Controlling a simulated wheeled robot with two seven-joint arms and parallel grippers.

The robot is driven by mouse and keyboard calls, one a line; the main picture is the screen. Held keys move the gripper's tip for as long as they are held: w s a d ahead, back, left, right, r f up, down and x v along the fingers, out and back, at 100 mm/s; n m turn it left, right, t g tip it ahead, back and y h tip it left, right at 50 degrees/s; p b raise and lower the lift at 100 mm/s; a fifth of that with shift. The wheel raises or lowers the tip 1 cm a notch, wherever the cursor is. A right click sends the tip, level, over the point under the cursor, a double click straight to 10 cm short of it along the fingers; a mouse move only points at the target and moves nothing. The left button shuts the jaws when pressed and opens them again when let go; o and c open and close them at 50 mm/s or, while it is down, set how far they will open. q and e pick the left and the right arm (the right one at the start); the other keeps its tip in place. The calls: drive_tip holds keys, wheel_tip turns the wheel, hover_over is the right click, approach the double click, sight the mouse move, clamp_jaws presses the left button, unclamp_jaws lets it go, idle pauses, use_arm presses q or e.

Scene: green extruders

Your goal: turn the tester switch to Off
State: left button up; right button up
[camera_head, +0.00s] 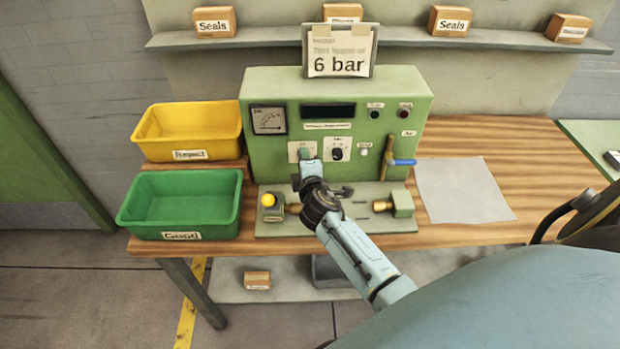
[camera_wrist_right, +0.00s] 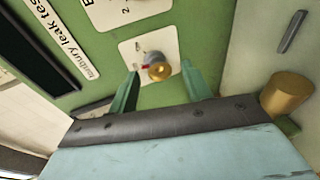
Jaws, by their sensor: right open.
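The tester (camera_head: 400,100) is a green panel box on the bench. Its switch (camera_wrist_right: 152,60) is a small grey knob with a red mark and a brass-coloured front, on a white plate (camera_wrist_right: 133,77). In the head view my gripper hides the knob, and only part of the white plate (camera_head: 294,148) shows. My right gripper (camera_head: 306,155) is at the panel; in the right wrist view it (camera_wrist_right: 160,80) is open, its green fingers on either side of the knob, with gaps visible. I cannot tell the switch's set position. My left gripper is not in view.
A black dial (camera_head: 337,154) sits close right of the gripper, and a blue-handled valve (camera_head: 403,162) further right. A fixture (camera_head: 400,204) with brass fittings lies below. Yellow (camera_head: 190,132) and green (camera_head: 180,205) bins stand left. A grey sheet (camera_head: 462,190) lies right.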

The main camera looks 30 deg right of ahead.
drive_tip(key=v, duration=1.2)
drive_tip(key=shift+s, duration=0.1)
drive_tip(key=s+a+f+m+g+y, duration=0.1)
drive_tip(key=s+a+m+g+y, duration=0.2)
drive_tip(key=s, duration=0.5)
drive_tip(key=s+a+m+g+y, duration=0.1)
drive_tip(key=s+a+m+g, duration=0.1)
drive_tip(key=s+m+g, duration=0.35)
drive_tip(key=s+a+f+m+g+y, duration=0.1)
drive_tip(key=s+a+m+g+y, duration=0.15)
drive_tip(key=s, duration=0.65)
wheel_tip(320, 180, down, 31)
drive_tip(key=s+b, duration=0.2)
drive_tip(key=b, duration=0.4)
drive_tip(key=s+d+f+g+b, duration=0.1)
drive_tip(key=s+d+f+b, duration=0.2)
drive_tip(key=s+f, duration=1.3)
wheel_tip(320, 180, down, 4)
drive_tip(key=shift+d+f+g+h+b, duration=0.15)
drive_tip(key=shift+g+h+b, duration=0.25)
drive_tip(key=shift+b, duration=0.6)
